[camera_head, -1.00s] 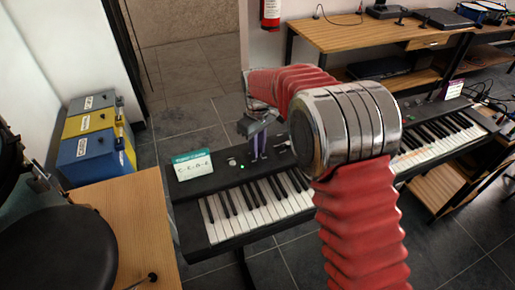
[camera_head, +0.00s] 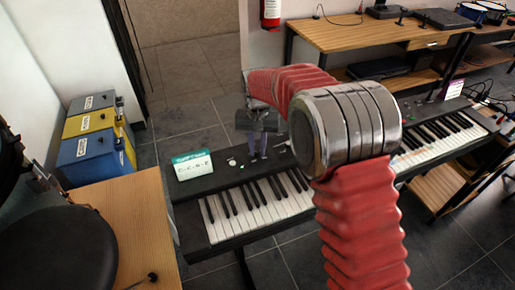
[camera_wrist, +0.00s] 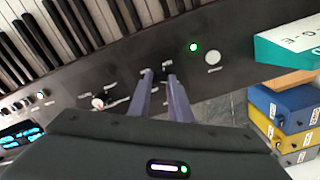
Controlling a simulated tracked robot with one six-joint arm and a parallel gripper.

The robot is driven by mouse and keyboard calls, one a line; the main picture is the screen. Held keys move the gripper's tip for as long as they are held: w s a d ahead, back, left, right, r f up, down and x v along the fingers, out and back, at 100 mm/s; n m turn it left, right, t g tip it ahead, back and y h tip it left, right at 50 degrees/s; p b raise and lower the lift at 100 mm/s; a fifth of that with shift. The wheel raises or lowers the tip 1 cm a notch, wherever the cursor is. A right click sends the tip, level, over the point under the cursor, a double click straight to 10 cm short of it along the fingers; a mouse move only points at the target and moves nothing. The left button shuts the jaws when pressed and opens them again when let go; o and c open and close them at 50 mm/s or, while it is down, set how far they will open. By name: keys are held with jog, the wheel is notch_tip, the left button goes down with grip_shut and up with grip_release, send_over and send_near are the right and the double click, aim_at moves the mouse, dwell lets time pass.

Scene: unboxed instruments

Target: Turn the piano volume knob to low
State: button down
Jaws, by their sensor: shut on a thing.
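The black piano keyboard (camera_head: 215,230) stands in front of me, with its control panel along the far edge. My gripper (camera_head: 257,157) points down onto this panel, right of the green light. In the wrist view my gripper (camera_wrist: 158,75) has its two purple fingers on the panel, closed around a small dark knob (camera_wrist: 158,74). The fingers hide most of the knob, and its pointer cannot be read. Small white labels beside the fingertips are too blurred to read. Another knob with a white mark (camera_wrist: 101,101) lies left of the fingers.
A green light (camera_wrist: 193,47) and a round white button (camera_wrist: 212,57) sit right of the fingers. A teal-and-white card (camera_head: 192,165) stands on the keyboard's left end. Colored boxes (camera_head: 95,150) and a wooden table (camera_head: 130,215) are left.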

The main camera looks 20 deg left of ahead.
aim_at(258, 151)
jog(key=shift+w+r+m, duration=0.1)
jog(key=shift+m, duration=1.3)
jog(key=c, duration=1.6)
grip_release()
notch_tip(258, 151, up, 14)
jog(key=shift+f, duration=0.2)
